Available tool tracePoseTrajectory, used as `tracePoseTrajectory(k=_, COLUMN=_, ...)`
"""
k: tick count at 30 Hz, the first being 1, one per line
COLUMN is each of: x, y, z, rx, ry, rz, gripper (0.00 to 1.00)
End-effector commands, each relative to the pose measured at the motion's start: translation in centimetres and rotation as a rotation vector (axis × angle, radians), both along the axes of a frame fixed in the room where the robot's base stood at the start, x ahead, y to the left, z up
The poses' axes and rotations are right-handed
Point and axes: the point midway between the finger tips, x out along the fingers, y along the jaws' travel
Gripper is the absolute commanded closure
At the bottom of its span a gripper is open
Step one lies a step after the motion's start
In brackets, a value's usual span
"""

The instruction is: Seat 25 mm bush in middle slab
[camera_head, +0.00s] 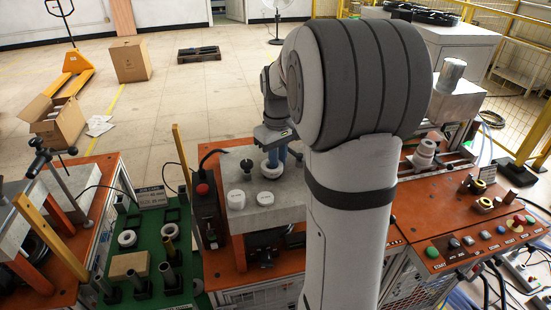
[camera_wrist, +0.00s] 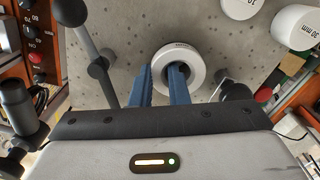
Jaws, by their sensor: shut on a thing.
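The middle slab (camera_head: 285,210) is a grey block on the orange bench, left of my arm. My gripper (camera_wrist: 161,72) has two blue fingers and is shut on a white ring-shaped bush (camera_wrist: 193,68). One finger is inside the bore and the other lies against the outer left wall. The bush is at the slab surface (camera_wrist: 130,30) in the wrist view; I cannot tell whether it is touching, raised or in a hole. Its size marking is too small to read.
Two white cylinders (camera_head: 236,199) (camera_head: 265,198) stand at the slab's front; one reads 30 mm in the wrist view (camera_wrist: 297,28). A green tray (camera_head: 150,222) holds several parts.

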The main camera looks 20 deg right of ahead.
Motion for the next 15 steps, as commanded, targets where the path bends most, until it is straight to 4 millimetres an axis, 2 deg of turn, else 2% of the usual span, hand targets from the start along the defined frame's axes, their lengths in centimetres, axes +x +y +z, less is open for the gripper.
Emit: tracePoseTrajectory(k=15, x=0.0, y=-0.1, z=-1.1, rx=0.000, ry=0.000, rz=-0.001, gripper=1.00)
